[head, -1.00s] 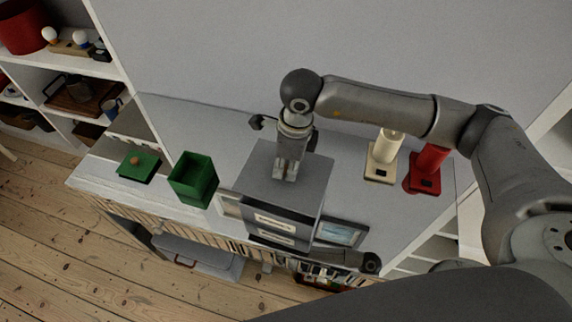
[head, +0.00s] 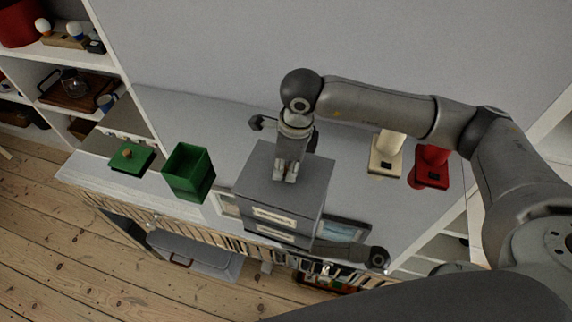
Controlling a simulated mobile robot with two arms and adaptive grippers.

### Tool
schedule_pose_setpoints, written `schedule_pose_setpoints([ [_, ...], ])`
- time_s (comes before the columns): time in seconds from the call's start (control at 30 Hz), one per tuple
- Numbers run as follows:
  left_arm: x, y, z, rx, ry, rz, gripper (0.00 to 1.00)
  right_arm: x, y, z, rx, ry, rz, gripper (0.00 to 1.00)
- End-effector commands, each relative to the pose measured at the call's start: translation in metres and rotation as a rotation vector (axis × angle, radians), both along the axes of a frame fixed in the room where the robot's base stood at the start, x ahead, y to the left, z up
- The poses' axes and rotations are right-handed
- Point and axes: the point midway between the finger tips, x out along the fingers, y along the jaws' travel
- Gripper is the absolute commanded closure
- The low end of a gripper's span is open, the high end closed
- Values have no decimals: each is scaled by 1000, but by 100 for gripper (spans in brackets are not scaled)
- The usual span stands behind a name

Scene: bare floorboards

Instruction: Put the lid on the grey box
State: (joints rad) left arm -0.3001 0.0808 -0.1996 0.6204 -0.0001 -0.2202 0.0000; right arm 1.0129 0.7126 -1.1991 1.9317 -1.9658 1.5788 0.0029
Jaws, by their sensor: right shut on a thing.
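My right gripper (head: 284,178) points down and is shut at the middle of the flat grey lid (head: 258,172). What it grips there is mostly hidden between its fingers. The lid lies over the grey box (head: 283,226), which has two pale labels on its front and stands on the light-topped shelf unit. The lid looks roughly lined up with the box. I cannot tell whether it rests fully on the rim or hovers just above it.
An open green box (head: 187,172) stands left of the grey box, with a green lid (head: 131,157) farther left. A cream object (head: 385,160) and a red one (head: 432,168) stand to the right. A framed picture (head: 344,231) is close by the grey box's right side.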

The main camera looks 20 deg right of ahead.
Motion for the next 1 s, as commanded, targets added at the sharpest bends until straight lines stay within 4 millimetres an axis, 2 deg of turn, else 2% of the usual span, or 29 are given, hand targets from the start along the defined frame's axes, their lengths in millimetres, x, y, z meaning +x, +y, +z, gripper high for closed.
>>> schedule_pose_setpoints([
  [1.0, 0, -2, -8, -2, 0, -1, 0, 0, 0, -1, 0, 0, 0, 100],
])
